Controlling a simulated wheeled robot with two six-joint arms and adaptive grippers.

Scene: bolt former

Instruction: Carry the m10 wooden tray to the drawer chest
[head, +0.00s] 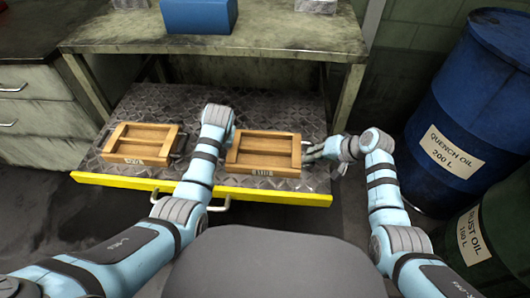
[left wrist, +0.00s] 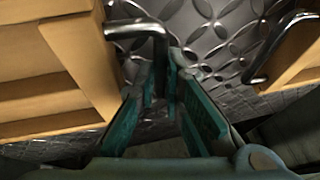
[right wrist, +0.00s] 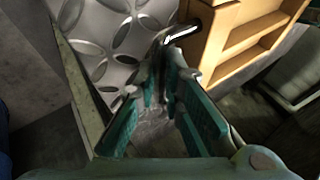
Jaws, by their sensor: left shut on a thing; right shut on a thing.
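The wooden tray (head: 235,156) on the right sits on the metal pull-out shelf (head: 215,184); its front label is too small to read surely, and I take it for the m10 tray. My right gripper (head: 308,153) is shut on its right handle (right wrist: 184,32). My left gripper (left wrist: 168,80) is shut on its left handle (left wrist: 158,48); in the head view my left wrist hides those fingers. The drawer chest (head: 32,115) is probably the grey-green cabinet at the left.
A second wooden tray (head: 140,128) lies left of my left wrist, close by. A worn bench top (head: 285,38) overhangs the shelf's back, with a blue box (head: 198,16) on it. A blue drum (head: 470,110) and a green drum (head: 490,235) stand at the right.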

